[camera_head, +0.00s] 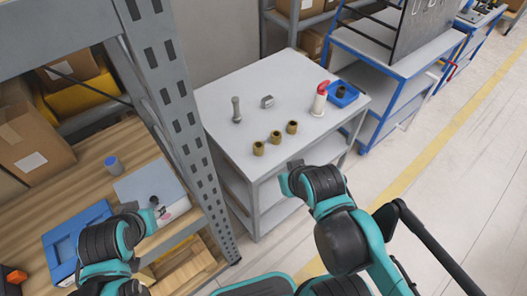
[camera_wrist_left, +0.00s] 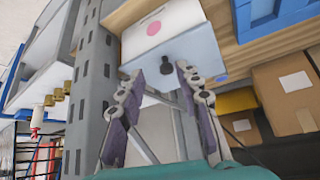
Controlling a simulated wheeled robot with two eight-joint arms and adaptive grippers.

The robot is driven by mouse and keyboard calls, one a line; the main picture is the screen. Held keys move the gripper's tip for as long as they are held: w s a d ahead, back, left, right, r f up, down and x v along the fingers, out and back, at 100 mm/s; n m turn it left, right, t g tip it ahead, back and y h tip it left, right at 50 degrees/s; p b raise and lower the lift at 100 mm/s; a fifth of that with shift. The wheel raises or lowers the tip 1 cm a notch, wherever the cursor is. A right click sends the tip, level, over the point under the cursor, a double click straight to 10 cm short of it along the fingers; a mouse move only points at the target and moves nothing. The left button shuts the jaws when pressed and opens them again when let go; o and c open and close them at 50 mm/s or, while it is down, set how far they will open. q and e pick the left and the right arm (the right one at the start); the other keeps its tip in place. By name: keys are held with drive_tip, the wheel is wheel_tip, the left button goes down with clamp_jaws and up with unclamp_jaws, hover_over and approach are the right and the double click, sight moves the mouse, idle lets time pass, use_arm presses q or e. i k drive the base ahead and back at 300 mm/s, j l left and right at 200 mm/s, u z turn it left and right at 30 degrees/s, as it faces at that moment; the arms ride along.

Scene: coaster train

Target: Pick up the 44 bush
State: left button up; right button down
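Three brass-coloured bushes stand in a slanted row on the grey table (camera_head: 222,105): a near-left one (camera_head: 258,148), a middle one (camera_head: 275,138) and a far-right one (camera_head: 292,127). No size mark is readable, so I cannot tell which is the 44 bush. The bushes also show small at the left of the left wrist view (camera_wrist_left: 58,93). My left gripper (camera_wrist_left: 160,76) is open and empty at the wooden shelf, away from the bushes. My right gripper (camera_head: 292,166) is near the table's front edge, below the bushes; its fingers are unclear.
A grey box (camera_head: 148,184) with a pink dot and dark knob lies by my left gripper. A perforated rack post (camera_head: 178,85) separates shelf and table. A bolt (camera_head: 236,110), metal block (camera_head: 267,102), red-topped bottle (camera_head: 319,100) and blue tray (camera_head: 343,94) stand behind the bushes.

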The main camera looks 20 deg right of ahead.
sight(258, 146)
drive_tip(key=l+u, duration=0.15)
drive_tip(key=l, duration=0.5)
drive_tip(key=l+u, duration=0.2)
drive_tip(key=l, duration=0.4)
drive_tip(key=k+l+u, duration=0.15)
drive_tip(key=l, duration=0.5)
drive_tip(key=i+l+u, duration=0.3)
drive_tip(key=i+l, duration=0.2)
drive_tip(key=l, duration=0.3)
